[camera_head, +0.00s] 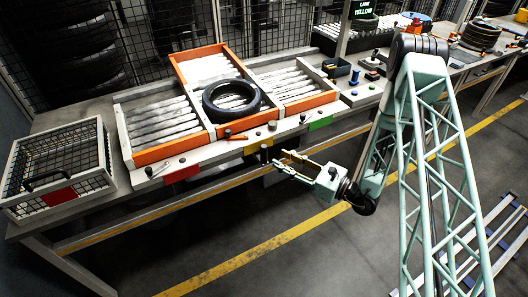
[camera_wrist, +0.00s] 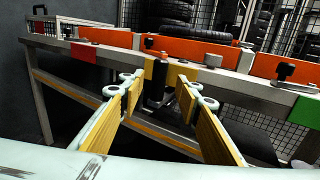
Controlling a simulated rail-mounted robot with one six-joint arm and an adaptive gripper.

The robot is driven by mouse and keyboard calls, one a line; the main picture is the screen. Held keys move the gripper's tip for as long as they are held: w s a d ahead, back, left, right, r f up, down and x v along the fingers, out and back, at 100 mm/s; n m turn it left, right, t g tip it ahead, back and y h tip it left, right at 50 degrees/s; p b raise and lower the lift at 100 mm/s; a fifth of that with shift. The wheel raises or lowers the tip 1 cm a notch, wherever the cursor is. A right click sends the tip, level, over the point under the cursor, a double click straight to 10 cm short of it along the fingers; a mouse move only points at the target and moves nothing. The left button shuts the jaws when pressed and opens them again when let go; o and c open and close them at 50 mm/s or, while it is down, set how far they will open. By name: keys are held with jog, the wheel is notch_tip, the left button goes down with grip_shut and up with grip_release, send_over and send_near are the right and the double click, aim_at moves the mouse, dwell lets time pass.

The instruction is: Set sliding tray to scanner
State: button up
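A roller conveyor bench has a middle section with orange end walls (camera_head: 246,126), and a black tyre (camera_head: 231,101) lies on it. I cannot tell for certain which part is the sliding tray, or which is the scanner. A dark upright handle (camera_head: 265,154) hangs at the bench's front edge below the yellow label (camera_head: 262,145); in the wrist view the handle (camera_wrist: 157,94) shows just beyond and between my fingers. My gripper (camera_head: 283,162) is open and empty in front of the bench, its yellow-padded fingers (camera_wrist: 157,80) apart and pointing at the handle. Contact is not visible.
Red (camera_head: 182,173) and green (camera_head: 320,123) labels flank the yellow one on the front edge. A wire basket (camera_head: 62,168) stands at the left end. Small control parts (camera_head: 372,75) sit to the right. A rail (camera_head: 205,192) runs below the bench top.

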aim_at(265, 150)
jog(key=shift+b+x, duration=0.5)
jog(key=shift+x, duration=4.2)
grip_shut()
jog(key=shift+w+d, duration=0.1)
jog(key=shift+d, duration=0.05)
